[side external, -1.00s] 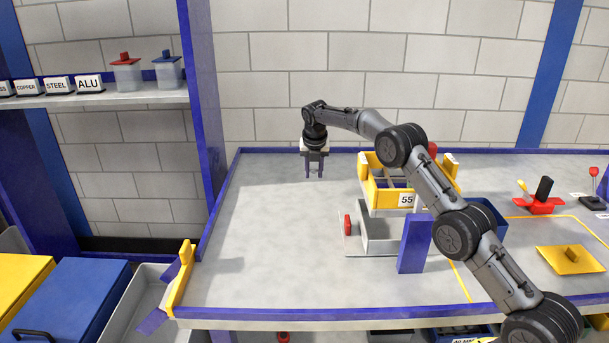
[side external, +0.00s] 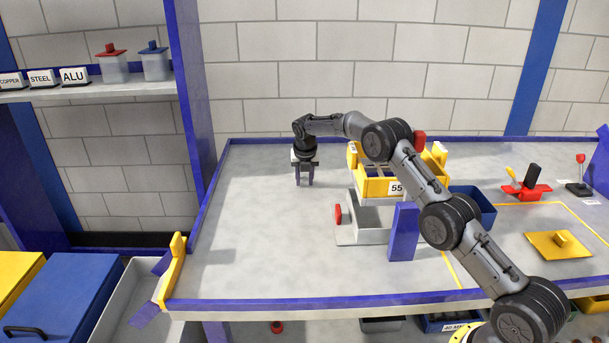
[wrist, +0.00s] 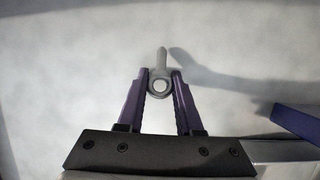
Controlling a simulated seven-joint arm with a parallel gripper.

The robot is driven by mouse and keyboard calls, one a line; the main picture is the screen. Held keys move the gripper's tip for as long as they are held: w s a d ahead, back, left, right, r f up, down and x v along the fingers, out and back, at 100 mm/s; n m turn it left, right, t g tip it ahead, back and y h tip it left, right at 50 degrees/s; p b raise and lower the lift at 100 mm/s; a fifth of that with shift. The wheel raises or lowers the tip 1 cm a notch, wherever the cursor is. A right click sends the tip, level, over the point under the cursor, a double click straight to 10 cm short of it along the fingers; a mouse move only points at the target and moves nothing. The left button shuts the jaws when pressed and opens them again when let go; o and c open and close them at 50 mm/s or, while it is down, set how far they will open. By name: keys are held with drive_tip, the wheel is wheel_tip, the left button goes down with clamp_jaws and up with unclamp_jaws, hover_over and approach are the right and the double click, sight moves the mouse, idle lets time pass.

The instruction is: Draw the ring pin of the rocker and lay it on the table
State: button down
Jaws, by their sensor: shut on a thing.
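My gripper (side external: 304,184) points down over the left part of the grey table. In the wrist view my gripper (wrist: 160,82) is shut on the ring pin (wrist: 160,86), with the ring between the purple fingertips and the thin grey shank reaching beyond them. The pin is too small to make out in the side view. A yellow tray marked 55 (side external: 372,188) stands on a grey frame (side external: 357,236) with a purple post, to the right of my gripper. I cannot tell for sure which part is the rocker.
The table (side external: 265,255) is bare below and left of my gripper. A red knob (side external: 339,215) sits on the frame's left side. A dark blue bin (side external: 474,204), a red lever block (side external: 527,190) and a yellow plate (side external: 558,244) lie to the right. A purple rim edges the table.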

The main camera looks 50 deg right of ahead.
idle(0.3)
drive_tip(key=shift+c, duration=2.4)
unclamp_jaws()
drive_tip(key=v, duration=1.3)
drive_tip(key=shift+r, duration=0.35)
drive_tip(key=shift+s+a, duration=0.1)
